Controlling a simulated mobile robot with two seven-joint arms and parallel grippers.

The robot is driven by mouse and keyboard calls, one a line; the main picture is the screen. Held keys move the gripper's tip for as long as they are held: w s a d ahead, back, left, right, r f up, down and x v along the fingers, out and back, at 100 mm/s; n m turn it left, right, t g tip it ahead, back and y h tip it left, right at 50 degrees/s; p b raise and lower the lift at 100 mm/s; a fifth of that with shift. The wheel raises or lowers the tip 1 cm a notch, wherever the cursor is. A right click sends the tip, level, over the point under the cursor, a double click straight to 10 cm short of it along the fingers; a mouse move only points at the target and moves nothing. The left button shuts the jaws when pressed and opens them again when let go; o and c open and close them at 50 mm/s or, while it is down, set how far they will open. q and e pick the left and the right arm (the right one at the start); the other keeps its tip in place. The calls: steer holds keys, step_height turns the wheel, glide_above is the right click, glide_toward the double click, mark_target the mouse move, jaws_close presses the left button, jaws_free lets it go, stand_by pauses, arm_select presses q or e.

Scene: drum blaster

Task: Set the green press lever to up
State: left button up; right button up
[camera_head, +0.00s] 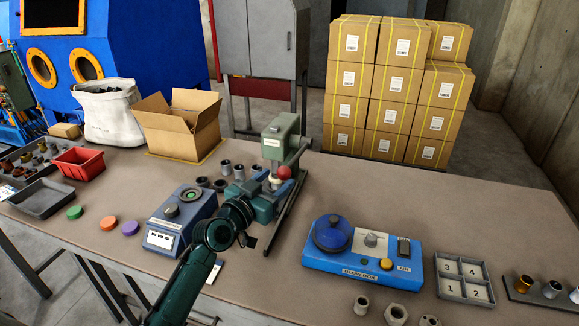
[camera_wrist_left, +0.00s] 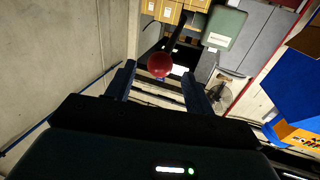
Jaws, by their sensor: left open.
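The green press (camera_head: 280,138) stands behind the middle of the bench. Its lever ends in a red ball knob (camera_head: 284,172), which sits just below the press head, on its right. In the left wrist view the red knob (camera_wrist_left: 160,65) shows between the fingertips, and the green press head (camera_wrist_left: 224,27) is at the upper right. My left gripper (camera_head: 268,197) is open and close to the knob. The frames do not show whether it touches it. My left forearm and wrist hide part of the press base. My right gripper is not in view.
A blue control box (camera_head: 184,213) stands left of my wrist and a blue glow box (camera_head: 350,258) right of it. Small metal cups stand behind the wrist. An open carton (camera_head: 182,130) is at the back left. The bench (camera_head: 470,230) is clear at the back right.

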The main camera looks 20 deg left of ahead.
arm_select(q)
glide_toward(296, 156)
steer(key=w+d, duration=0.1)
steer(key=d+r, duration=0.1)
steer(key=d, duration=0.1)
steer(key=shift+w+r, duration=0.1)
steer(key=shift+w, duration=0.3)
steer(key=shift+c, duration=0.4)
steer(key=shift+d, duration=0.15)
jaws_close()
